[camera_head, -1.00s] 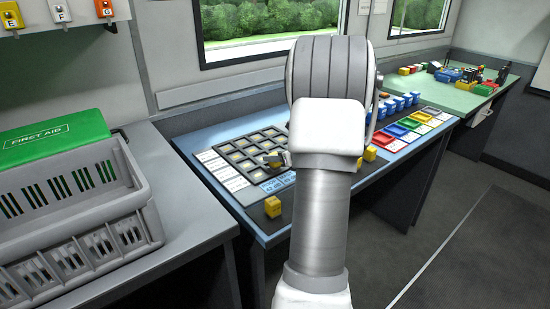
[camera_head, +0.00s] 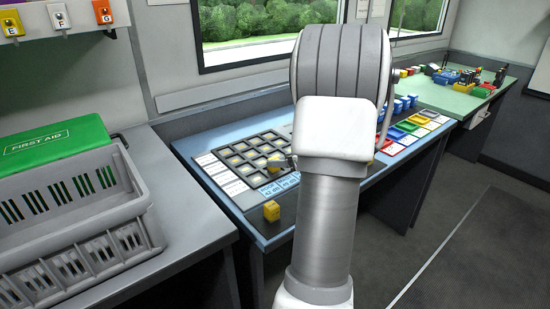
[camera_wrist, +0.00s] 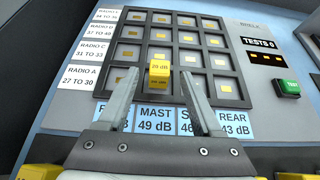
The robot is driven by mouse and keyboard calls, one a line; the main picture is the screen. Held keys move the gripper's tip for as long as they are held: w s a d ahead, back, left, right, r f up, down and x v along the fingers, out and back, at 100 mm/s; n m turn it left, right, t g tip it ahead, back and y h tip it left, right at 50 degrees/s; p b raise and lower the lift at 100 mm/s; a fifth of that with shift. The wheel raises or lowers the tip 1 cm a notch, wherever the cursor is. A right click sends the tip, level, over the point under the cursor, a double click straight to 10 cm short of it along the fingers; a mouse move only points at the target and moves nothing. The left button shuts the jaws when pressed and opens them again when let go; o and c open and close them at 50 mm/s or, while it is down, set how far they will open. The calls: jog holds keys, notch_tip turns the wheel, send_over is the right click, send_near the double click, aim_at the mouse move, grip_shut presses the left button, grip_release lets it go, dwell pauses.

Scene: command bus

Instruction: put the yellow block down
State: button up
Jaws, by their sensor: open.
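The yellow block (camera_wrist: 159,74), with a dB label on its top, stands in the lowest row of the dark grid tray (camera_wrist: 133,88) in the wrist view. My gripper (camera_wrist: 159,84) is open, with one finger on each side of the block and visible gaps between. In the head view my gripper (camera_head: 291,162) is over the front right part of the grid (camera_head: 256,185), largely hidden by my arm.
Another yellow block (camera_head: 271,211) stands at the panel's front left. Coloured trays (camera_head: 407,126) and blue blocks (camera_head: 404,103) are to the right. A grey crate (camera_head: 125,180) stands on the left counter. In the wrist view, a green button (camera_wrist: 289,86) is right of the grid.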

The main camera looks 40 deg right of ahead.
jog(key=p+v, duration=0.1)
jog(key=v, duration=0.6)
jog(key=shift+s+a, duration=0.1)
